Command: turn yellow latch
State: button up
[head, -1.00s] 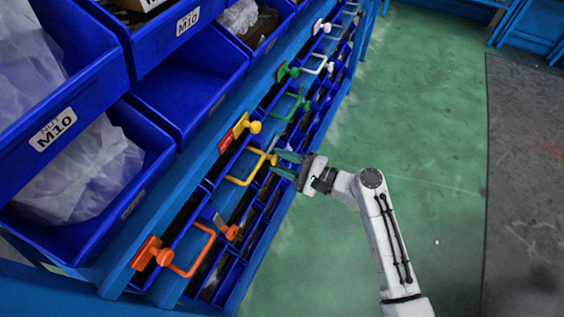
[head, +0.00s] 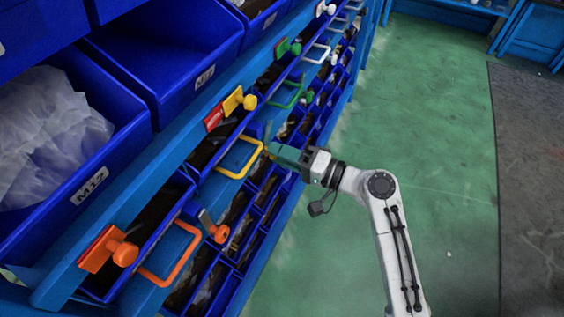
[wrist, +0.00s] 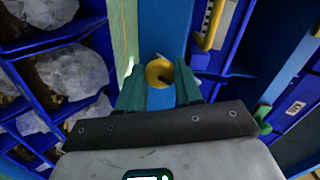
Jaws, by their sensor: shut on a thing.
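The yellow latch has a round yellow knob, which shows between my fingertips in the wrist view (wrist: 160,72). In the head view its thin plate (head: 267,131) sticks up beside my gripper (head: 274,149), and the knob is mostly hidden by the fingers. My green-fingered gripper is shut on the knob, just right of the yellow drawer handle (head: 238,160). How far the latch is turned is hard to tell.
Another yellow knob (head: 249,102) on a red and yellow plate sits up and left. An orange handle (head: 170,255) and orange knobs (head: 220,233) are nearer. Blue bins (head: 120,110) line the rack's left side. Green floor (head: 440,140) is clear at right.

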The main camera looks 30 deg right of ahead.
jog(key=n+b, duration=0.5)
jog(key=shift+f, duration=0.25)
jog(key=shift+r+n, duration=0.1)
jog(key=shift+n, duration=0.3)
jog(key=o, duration=1)
jog(key=shift+r, duration=0.1)
jog(key=shift+o, duration=0.2)
jog(key=shift+s+d, duration=0.1)
jog(key=v, duration=1)
jog(key=shift+s+d+b, duration=0.15)
jog(key=shift+s+b, duration=0.1)
jog(key=shift+b, duration=0.1)
